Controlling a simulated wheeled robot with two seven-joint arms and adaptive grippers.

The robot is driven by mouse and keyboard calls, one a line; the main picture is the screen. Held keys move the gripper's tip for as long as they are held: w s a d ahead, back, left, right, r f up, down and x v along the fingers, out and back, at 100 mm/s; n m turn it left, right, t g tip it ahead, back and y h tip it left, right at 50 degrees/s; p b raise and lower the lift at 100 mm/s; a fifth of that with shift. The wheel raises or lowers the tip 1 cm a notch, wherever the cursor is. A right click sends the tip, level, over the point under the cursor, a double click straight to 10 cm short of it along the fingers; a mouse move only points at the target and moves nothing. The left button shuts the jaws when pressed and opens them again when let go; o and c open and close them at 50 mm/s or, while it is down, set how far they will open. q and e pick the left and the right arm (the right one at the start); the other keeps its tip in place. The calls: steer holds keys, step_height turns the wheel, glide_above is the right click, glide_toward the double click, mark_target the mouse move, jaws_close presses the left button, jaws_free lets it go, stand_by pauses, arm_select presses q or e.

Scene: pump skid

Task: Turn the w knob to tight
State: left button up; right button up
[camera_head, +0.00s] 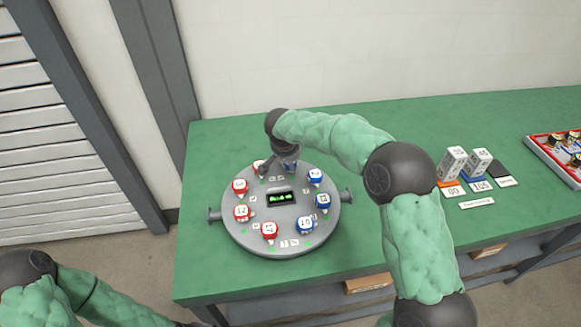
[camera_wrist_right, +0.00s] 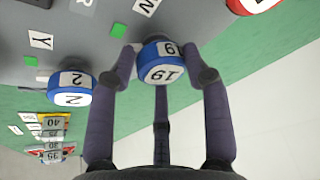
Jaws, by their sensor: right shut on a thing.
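A round grey plate (camera_head: 254,225) on the green bench carries a ring of red and blue knobs around a small lit display (camera_head: 281,198). My right gripper (camera_head: 283,155) reaches over the plate's far edge. In the right wrist view its fingers are closed around a blue knob (camera_wrist_right: 161,62) with a white numbered band. A neighbouring blue knob (camera_wrist_right: 72,88) marked 2 stands beside a Y tag (camera_wrist_right: 41,40). My left gripper is out of view.
Numbered blocks (camera_head: 452,163) and small label cards (camera_head: 476,202) stand on the bench to the right. A red-rimmed tray (camera_head: 553,165) is at the far right. The wall (camera_head: 370,50) is behind the bench.

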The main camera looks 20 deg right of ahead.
steer(key=shift+w+r+m+h+b, duration=0.35)
steer(key=shift+m+b, duration=0.1)
steer(key=shift+m, duration=0.45)
steer(key=o, duration=1.1)
steer(key=shift+w+f, duration=0.1)
steer(key=shift+f, duration=0.05)
steer(key=v, duration=1.2)
steer(key=shift+w, duration=0.1)
